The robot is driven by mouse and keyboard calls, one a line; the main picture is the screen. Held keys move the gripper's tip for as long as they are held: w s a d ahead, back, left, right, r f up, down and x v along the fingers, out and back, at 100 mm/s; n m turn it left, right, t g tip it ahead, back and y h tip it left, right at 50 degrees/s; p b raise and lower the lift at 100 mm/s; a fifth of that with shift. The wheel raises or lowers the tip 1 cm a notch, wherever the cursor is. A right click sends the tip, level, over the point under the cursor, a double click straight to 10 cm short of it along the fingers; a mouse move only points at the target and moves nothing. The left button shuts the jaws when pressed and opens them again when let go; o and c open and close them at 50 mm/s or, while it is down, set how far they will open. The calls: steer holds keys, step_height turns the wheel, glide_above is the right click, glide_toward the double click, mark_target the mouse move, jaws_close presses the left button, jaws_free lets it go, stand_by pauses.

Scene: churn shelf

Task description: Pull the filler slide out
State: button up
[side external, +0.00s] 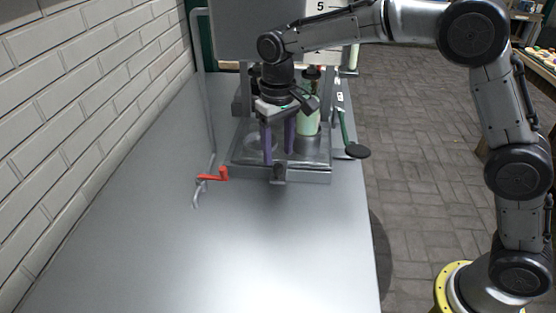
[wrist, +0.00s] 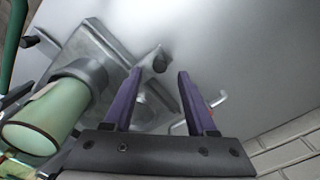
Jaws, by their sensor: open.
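The filler slide (side external: 310,172) is a grey metal plate low at the front of the machine on the bench. In the wrist view the gripper (wrist: 160,73) is also open. Whether a finger touches the knob cannot be told.
A pale green bottle (side external: 309,121) stands on the slide's right side, close to my gripper; it is large at left in the wrist view (wrist: 42,122). A red-handled tap (side external: 215,174) is left of the slide. A green lever with a black pad (side external: 357,151) is right. The bench (side external: 240,245) in front is clear.

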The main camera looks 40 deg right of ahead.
mark_target(278, 165)
steer(key=shift+f, duration=1.85)
jaws_close()
